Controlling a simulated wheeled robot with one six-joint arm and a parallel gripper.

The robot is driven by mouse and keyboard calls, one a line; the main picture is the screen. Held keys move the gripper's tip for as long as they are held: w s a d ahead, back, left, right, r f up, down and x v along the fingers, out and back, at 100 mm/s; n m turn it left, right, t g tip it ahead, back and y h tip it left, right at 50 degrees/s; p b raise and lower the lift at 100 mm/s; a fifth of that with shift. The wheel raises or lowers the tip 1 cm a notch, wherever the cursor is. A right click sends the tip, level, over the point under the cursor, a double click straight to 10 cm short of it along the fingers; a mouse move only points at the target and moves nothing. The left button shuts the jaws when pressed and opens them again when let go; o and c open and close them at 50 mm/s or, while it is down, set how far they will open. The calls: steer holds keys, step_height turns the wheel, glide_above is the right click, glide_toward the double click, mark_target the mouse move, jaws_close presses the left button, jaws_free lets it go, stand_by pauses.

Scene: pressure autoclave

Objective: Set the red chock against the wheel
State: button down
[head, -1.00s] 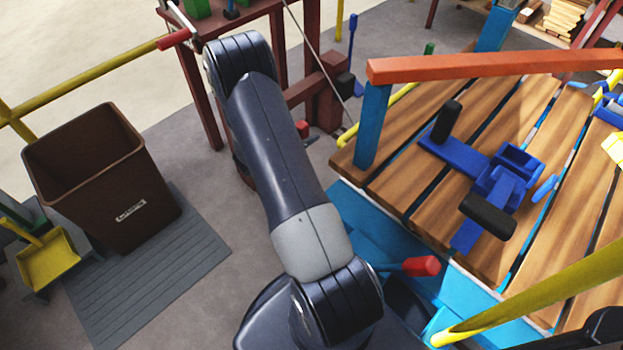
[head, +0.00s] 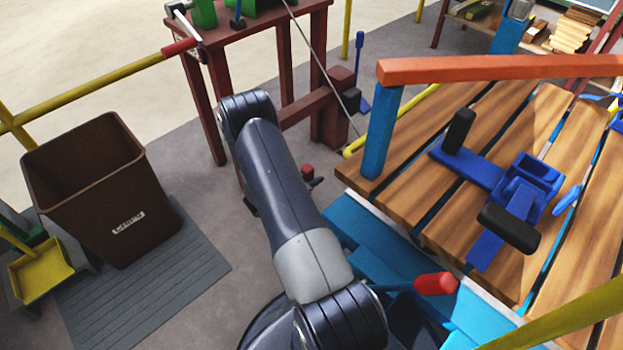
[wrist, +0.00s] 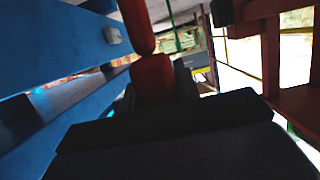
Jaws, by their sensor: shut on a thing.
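The red chock (wrist: 152,80) shows in the wrist view, upper middle, held at my gripper's dark jaws. In the head view a small red part of it (head: 307,171) shows just right of my arm, above the grey floor. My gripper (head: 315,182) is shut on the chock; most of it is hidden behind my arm. The wheel cannot be made out in either view. The cart with the plank deck (head: 405,190) and blue frame (head: 350,225) stands to the right of the gripper. Blue beams (wrist: 60,65) fill the left of the wrist view.
A red-tipped lever (head: 436,284) sticks out at the cart's near side. A blue clamp-like fixture (head: 500,195) lies on the deck. A dark red stand (head: 205,110) is behind the gripper. A brown bin (head: 95,190) is at left. Bare floor lies between stand and cart.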

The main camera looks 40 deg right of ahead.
steer(key=shift+r, duration=0.15)
steer(key=c, duration=1.5)
jaws_free()
steer(key=shift+f, duration=0.25)
steer(key=o, duration=0.5)
steer(key=shift+c, duration=0.2)
steer(key=shift+r, duration=0.1)
steer(key=shift+r, duration=0.2)
steer(key=p+v, duration=0.3)
steer(key=v, duration=0.9)
steer(key=shift+d+f, duration=0.1)
